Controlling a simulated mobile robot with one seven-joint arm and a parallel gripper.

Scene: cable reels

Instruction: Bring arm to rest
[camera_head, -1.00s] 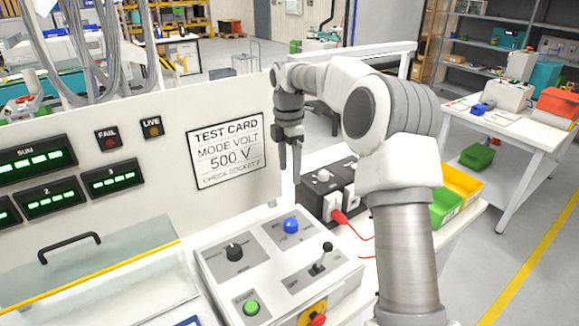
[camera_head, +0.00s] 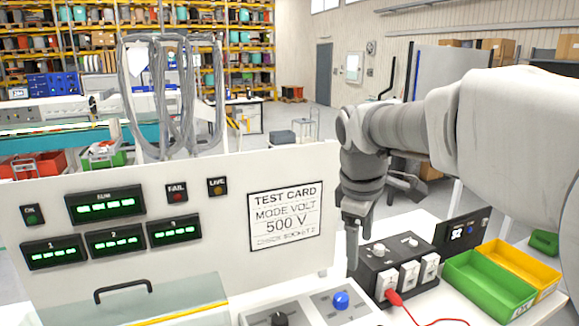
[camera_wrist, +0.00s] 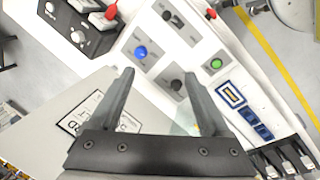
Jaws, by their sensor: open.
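My gripper (camera_head: 352,247) hangs from my arm at the right of the head view, fingers pointing down, beside the right edge of the upright test panel (camera_head: 100,185). It holds nothing. In the wrist view its two fingers (camera_wrist: 158,95) are spread apart. Below them lie the control box (camera_wrist: 160,40) with a blue button (camera_wrist: 140,52), a green button (camera_wrist: 216,63) and dark knobs. The black socket box (camera_head: 372,262) stands behind and right of the gripper in the head view, with a red plug (camera_head: 392,295) in it.
A green bin (camera_head: 490,285) and a yellow bin (camera_head: 525,262) sit at the right of the bench. A clear cover with a black handle (camera_head: 123,289) is at lower left. Looped grey cables (camera_head: 150,90) hang behind the panel. Shelves of reels stand far back.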

